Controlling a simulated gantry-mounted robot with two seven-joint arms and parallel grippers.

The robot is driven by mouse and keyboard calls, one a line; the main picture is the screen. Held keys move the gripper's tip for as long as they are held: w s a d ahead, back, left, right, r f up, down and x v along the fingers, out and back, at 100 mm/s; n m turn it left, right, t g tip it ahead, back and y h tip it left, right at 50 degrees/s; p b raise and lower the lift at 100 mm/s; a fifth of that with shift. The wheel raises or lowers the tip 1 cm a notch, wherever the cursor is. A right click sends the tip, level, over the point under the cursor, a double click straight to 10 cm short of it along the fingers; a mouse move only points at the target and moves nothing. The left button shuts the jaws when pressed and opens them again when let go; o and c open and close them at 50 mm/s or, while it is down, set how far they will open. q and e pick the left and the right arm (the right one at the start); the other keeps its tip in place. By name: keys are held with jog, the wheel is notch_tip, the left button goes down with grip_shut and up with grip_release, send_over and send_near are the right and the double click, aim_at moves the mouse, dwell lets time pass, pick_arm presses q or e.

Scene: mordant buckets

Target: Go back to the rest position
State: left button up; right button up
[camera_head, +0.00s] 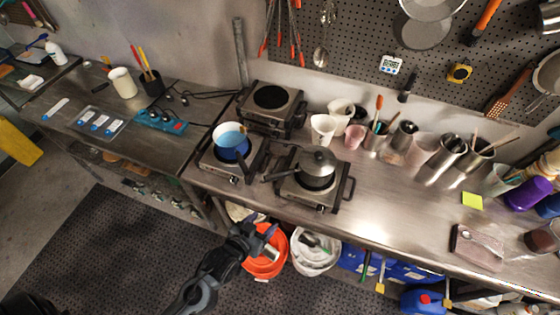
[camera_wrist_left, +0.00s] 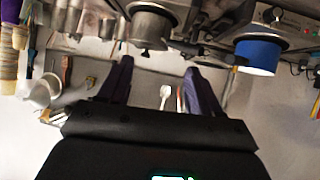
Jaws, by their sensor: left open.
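My left gripper (camera_head: 268,243) is in front of the workbench's front edge, above the orange bucket (camera_head: 279,262), and hides part of it. In the left wrist view its two fingers (camera_wrist_left: 162,85) are spread with nothing between them. A white bucket (camera_head: 316,262) stands just right of the orange one, under the bench, with something inside that I cannot make out. My right gripper is in neither view.
A blue pot (camera_head: 231,146) and a grey lidded pot (camera_head: 317,168) stand on hot plates near the edge of the steel bench (camera_head: 390,215). They also show in the left wrist view as a blue pot (camera_wrist_left: 259,57) and a grey pot (camera_wrist_left: 150,27). The dark floor mat (camera_head: 110,255) is clear.

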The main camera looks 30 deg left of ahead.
pick_arm(q)
jog(key=s+r+m+g+p, duration=0.1)
jog(key=s+r+g, duration=0.1)
jog(key=s+g, duration=0.2)
jog(key=s+r+m+g+p, duration=0.1)
jog(key=s+r+g, duration=0.2)
jog(key=s, duration=0.5)
jog(key=shift+s+r+m+g+p, duration=0.2)
jog(key=shift+s+m+g+p, duration=0.15)
jog(key=shift+g, duration=0.25)
dwell(0.4)
notch_tip(320, 180, down, 39)
jog(key=b, duration=3.9)
